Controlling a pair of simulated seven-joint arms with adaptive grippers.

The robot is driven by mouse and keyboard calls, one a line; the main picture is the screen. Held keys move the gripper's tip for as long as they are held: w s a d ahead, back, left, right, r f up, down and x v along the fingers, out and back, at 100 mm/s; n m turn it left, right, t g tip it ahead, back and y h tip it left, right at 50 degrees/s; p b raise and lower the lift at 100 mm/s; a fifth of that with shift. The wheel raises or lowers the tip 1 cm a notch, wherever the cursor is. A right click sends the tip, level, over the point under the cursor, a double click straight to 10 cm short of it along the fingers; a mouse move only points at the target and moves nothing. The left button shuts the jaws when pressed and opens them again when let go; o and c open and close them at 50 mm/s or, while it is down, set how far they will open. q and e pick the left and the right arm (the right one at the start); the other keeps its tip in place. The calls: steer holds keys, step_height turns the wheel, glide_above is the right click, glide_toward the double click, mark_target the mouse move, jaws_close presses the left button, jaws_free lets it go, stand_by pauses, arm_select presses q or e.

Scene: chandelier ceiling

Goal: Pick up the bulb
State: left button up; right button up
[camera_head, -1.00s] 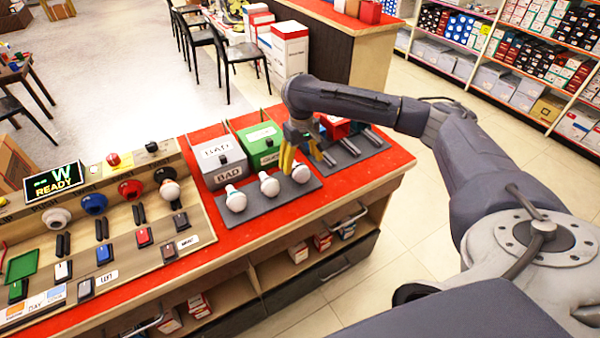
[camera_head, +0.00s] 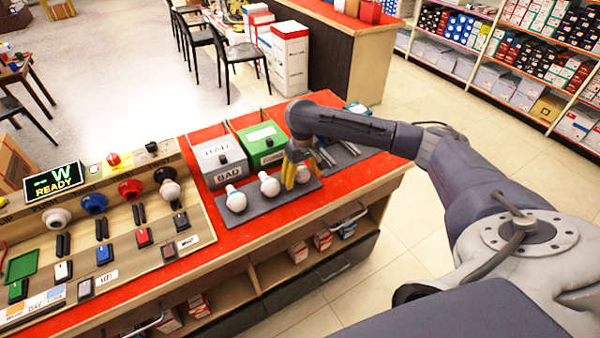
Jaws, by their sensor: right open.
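Three white bulbs stand in a row on a grey tray (camera_head: 252,213) on the red counter: a left bulb (camera_head: 236,200), a middle bulb (camera_head: 269,185) and a right bulb (camera_head: 303,173). My right gripper (camera_head: 297,184), with yellow fingers, is lowered at the right bulb. It is open, with its fingers around or just in front of that bulb; the overlap hides which. Part of the right bulb is hidden behind the fingers. Another white bulb (camera_head: 170,190) sits in a black socket on the test board. My left gripper is not in view.
A grey box marked BAD (camera_head: 221,165) and a green box (camera_head: 262,146) stand just behind the tray. A tester board (camera_head: 125,245) with sockets and switches fills the left, with a READY display (camera_head: 54,181). The counter right of the tray holds grey strips (camera_head: 345,150).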

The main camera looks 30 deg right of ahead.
steer(key=c, duration=1.3)
steer(key=shift+r, duration=0.1)
